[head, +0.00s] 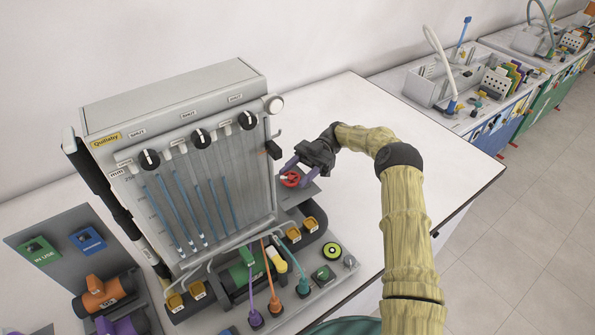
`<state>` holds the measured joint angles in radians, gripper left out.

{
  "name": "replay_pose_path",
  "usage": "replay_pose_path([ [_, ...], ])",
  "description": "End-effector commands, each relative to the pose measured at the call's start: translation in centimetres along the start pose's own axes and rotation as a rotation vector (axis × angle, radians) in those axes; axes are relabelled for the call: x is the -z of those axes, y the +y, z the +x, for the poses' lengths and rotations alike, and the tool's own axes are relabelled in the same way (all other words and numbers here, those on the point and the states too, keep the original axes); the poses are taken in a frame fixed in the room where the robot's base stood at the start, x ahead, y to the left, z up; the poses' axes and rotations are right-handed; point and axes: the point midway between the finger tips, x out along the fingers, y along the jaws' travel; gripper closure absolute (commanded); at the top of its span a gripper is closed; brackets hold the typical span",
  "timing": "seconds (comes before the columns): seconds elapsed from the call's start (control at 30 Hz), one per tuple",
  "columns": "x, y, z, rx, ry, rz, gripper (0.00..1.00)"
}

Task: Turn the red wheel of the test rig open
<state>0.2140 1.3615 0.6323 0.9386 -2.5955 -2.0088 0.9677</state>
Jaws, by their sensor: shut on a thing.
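The red wheel (291,180) sits low at the right side of the grey test rig (180,165), on the rig's base. My gripper (291,171) reaches in from the right, with its purple fingers at the wheel. It is shut on the wheel's rim, though the fingertips are small and partly hide the far side of the wheel. The rig's panel carries several black knobs with white pointers and several blue-filled tubes. I cannot read the wheel's turn angle.
Orange, purple and teal hoses (271,272) and yellow blocks (309,224) crowd the base in front of the rig. A green button (332,251) sits at the base's right. White table (345,125) is clear behind my arm. Other benches (470,90) stand at the back right.

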Motion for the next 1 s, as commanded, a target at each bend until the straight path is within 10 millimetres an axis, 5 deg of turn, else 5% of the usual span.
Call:
replay_pose_path([
  [0.27, 0.1, 0.0, 0.0, -0.001, 0.001, -0.001, 0.75],
  [0.3, 0.1, 0.0, 0.0, -0.001, 0.001, -0.001, 0.48],
  [0.4, 0.1, 0.0, 0.0, -0.001, 0.001, -0.001, 0.3],
  [0.77, 0.3, 0.0, 0.0, 0.0, 0.0, -0.001, 0.3],
  [1.0, 3.2, 0.0, 0.0, 0.0, -0.001, -0.005, 0.3],
])
